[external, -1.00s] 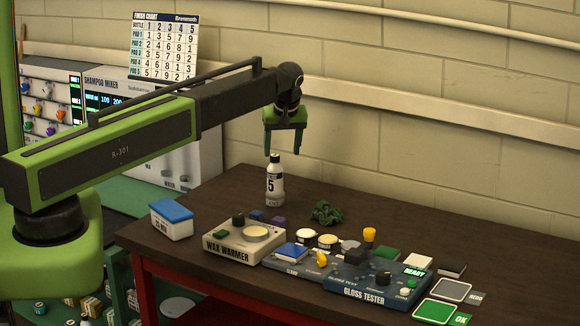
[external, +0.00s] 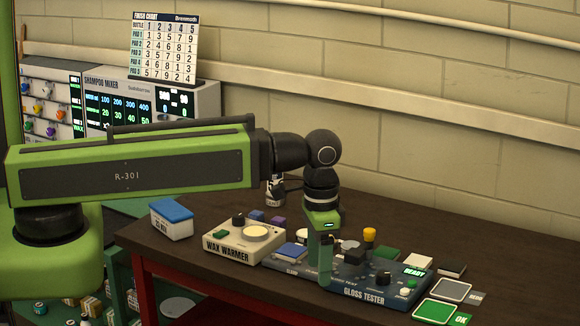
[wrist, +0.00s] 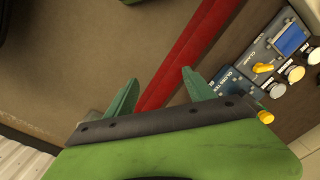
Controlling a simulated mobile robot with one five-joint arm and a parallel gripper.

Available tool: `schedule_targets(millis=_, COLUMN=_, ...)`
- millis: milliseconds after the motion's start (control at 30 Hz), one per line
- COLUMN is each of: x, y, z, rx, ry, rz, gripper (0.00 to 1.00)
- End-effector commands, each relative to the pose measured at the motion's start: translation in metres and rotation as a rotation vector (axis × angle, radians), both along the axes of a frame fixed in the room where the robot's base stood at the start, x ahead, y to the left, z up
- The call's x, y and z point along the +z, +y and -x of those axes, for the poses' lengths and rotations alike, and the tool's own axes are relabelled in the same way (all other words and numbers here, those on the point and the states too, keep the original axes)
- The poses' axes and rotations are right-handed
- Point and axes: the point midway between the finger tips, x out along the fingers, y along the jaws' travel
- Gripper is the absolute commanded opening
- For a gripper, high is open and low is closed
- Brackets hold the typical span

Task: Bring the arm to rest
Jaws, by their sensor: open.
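My gripper (external: 322,262) points down in front of the gloss tester (external: 350,292) in the external view, hiding part of it and of the clamp unit beside it. In the wrist view its two green fingers (wrist: 155,92) stand apart with nothing between them. Beyond the fingers, the wrist view shows the red table frame edge (wrist: 185,55) and the floor. The fingers touch nothing that I can see. My arm reaches across from the left, with the wrist bent downward.
The white bottle (external: 273,192) stands on the dark table (external: 480,222), mostly hidden behind my arm. The wax warmer (external: 228,246), a blue-lidded box (external: 171,220) and several pads crowd the front. The table's back right is clear.

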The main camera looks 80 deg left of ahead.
Motion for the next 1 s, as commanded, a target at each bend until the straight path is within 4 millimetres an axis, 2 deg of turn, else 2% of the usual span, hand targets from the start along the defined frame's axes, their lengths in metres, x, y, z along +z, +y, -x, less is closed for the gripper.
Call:
schedule_targets(millis=67, x=-0.007, y=0.000, z=0.000, rx=0.001, ry=0.000, rz=0.000, gripper=0.62)
schedule_targets(millis=133, x=-0.022, y=0.000, z=0.000, rx=0.002, ry=-0.001, rz=-0.001, gripper=0.62)
schedule_targets(millis=300, x=-0.081, y=0.001, z=-0.001, rx=0.003, ry=-0.001, rz=-0.001, gripper=0.62)
schedule_targets(millis=400, x=-0.105, y=0.001, z=-0.001, rx=0.003, ry=-0.001, rz=-0.001, gripper=0.62)
schedule_targets(millis=1000, x=-0.100, y=0.001, z=-0.001, rx=0.003, ry=-0.001, rz=-0.001, gripper=0.62)
